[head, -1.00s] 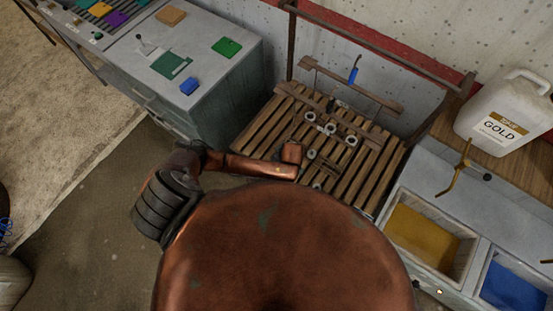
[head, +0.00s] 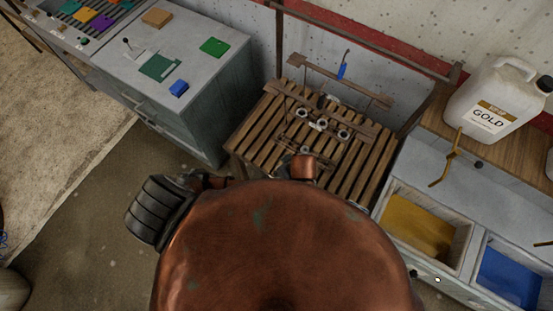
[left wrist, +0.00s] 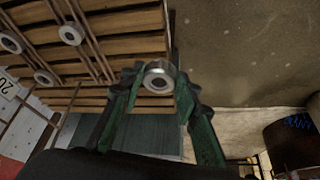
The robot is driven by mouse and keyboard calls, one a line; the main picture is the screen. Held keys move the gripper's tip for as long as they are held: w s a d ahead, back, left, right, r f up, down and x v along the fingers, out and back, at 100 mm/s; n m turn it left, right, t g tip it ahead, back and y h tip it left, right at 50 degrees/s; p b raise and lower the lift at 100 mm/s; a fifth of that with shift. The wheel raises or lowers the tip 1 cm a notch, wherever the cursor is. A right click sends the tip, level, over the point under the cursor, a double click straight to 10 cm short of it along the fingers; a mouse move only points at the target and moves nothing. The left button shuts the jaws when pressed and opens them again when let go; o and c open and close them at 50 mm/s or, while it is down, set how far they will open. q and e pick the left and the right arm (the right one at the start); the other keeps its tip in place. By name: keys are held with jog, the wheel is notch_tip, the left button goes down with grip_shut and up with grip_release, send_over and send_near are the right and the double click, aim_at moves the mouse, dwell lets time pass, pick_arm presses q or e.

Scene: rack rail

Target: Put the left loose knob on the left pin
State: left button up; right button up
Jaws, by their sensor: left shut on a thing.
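My left gripper (left wrist: 155,84), with green fingers, is shut on a grey ring-shaped knob (left wrist: 158,77) in the left wrist view. In the head view three rings stand in a row, the leftmost (head: 302,112), and another ring (head: 306,150) lies nearer me. I cannot tell which parts are pins. My right gripper is not in view.
The bench has upright posts and a raised wooden bar (head: 330,78) with a blue-handled tool (head: 342,70). A grey cabinet (head: 205,110) stands left. A counter with a yellow bin (head: 418,228) and white jug (head: 490,100) stands right.

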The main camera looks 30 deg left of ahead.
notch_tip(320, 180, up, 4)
jog(key=p, duration=0.3)
pick_arm(q)
jog(key=w+a+f+m+h+b, duration=0.1)
jog(key=w+a+f+m+h, duration=0.1)
jog(key=w+m, duration=0.4)
jog(key=w+a+f+m+t+h+b, duration=0.1)
jog(key=w+a+f+m+h+b, duration=0.1)
jog(key=w+a+m, duration=0.2)
jog(key=w+a+f+m+h+b, duration=0.2)
jog(key=w+a+m, duration=0.1)
jog(key=w+m, duration=0.4)
jog(key=shift+w+a+m+t, duration=0.2)
jog(key=shift+w+m+t, duration=0.2)
jog(key=shift+m, duration=0.5)
jog(key=shift+f, duration=0.4)
jog(key=shift+s+f, duration=0.1)
jog(key=shift+f, duration=0.05)
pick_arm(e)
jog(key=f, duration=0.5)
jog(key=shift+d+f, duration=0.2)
pick_arm(q)
jog(key=shift+f+b, duration=0.45)
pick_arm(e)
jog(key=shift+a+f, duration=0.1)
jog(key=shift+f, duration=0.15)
